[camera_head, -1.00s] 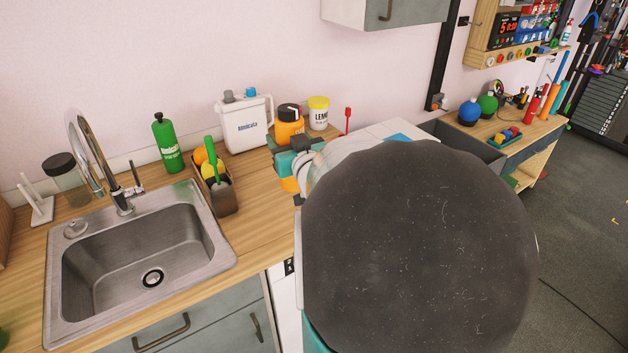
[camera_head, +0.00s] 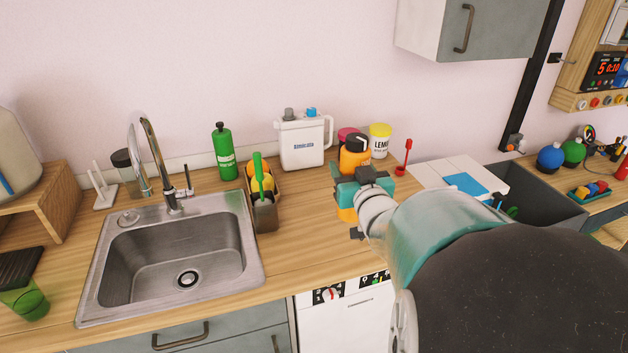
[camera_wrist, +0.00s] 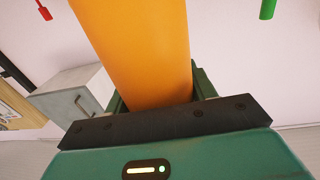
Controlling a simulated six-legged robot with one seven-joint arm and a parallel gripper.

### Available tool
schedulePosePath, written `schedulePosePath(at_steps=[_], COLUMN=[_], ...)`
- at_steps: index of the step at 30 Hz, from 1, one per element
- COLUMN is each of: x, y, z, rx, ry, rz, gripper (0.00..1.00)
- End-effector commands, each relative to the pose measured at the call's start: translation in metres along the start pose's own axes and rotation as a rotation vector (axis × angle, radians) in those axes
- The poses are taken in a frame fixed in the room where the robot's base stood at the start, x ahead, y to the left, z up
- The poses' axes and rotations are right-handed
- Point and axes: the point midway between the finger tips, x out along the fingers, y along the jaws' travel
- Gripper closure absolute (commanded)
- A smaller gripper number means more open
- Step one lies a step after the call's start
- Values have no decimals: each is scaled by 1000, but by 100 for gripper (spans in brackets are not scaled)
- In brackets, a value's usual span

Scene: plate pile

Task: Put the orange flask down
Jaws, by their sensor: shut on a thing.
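The orange flask (camera_head: 354,156) has a black lid and stands upright over the counter, right of the white jug. My gripper (camera_head: 352,191) is shut around its lower half, and a bit of orange shows below the jaws. I cannot tell whether its base touches the wooden counter (camera_head: 290,247). In the wrist view, the flask's smooth orange body (camera_wrist: 135,45) rises from between the jaws (camera_wrist: 155,105), and its top is out of frame.
Behind the flask are a white jug (camera_head: 302,142), a pink-lidded tub (camera_head: 347,132) and a yellow-lidded tub (camera_head: 380,142). A red brush (camera_head: 404,158) stands to the right. The sink (camera_head: 180,265) and a caddy (camera_head: 265,215) are left. Bare counter lies between caddy and gripper.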

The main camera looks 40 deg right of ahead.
Motion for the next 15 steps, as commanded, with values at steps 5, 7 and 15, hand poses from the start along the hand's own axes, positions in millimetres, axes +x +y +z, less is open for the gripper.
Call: schedulePosePath(at_steps=[5,7,15], x=[20,29,66], y=[14,21,52], z=[11,16,37], rx=[0,0,-1], ry=[0,0,2], rz=[0,0,-1], gripper=[84,84,84])
